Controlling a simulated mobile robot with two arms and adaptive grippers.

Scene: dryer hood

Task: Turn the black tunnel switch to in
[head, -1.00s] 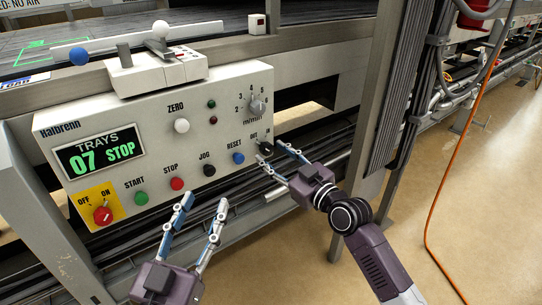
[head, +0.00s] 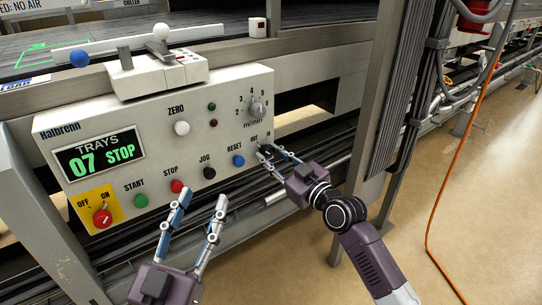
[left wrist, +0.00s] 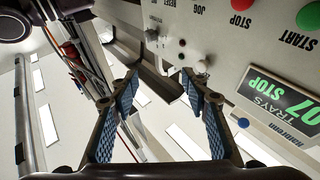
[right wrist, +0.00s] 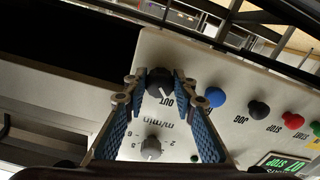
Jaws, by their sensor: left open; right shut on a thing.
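The black tunnel switch (right wrist: 159,82) is a small knob at the lower right corner of the control panel, with an OUT label beside it in the right wrist view. My right gripper (head: 267,153) is at the switch in the head view, its fingers on either side of the knob and shut on it. The fingers partly hide the switch in the head view, and I cannot tell its exact pointing. My left gripper (head: 203,199) is open and empty, in front of the panel's lower edge, below the STOP and JOG buttons.
The panel (head: 150,125) also carries a blue RESET button (head: 238,160), a black JOG button (head: 209,172), a red STOP button (head: 177,186) and a speed dial (head: 257,107). A metal post (head: 376,90) stands right of the panel. An orange cable (head: 446,190) crosses the floor.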

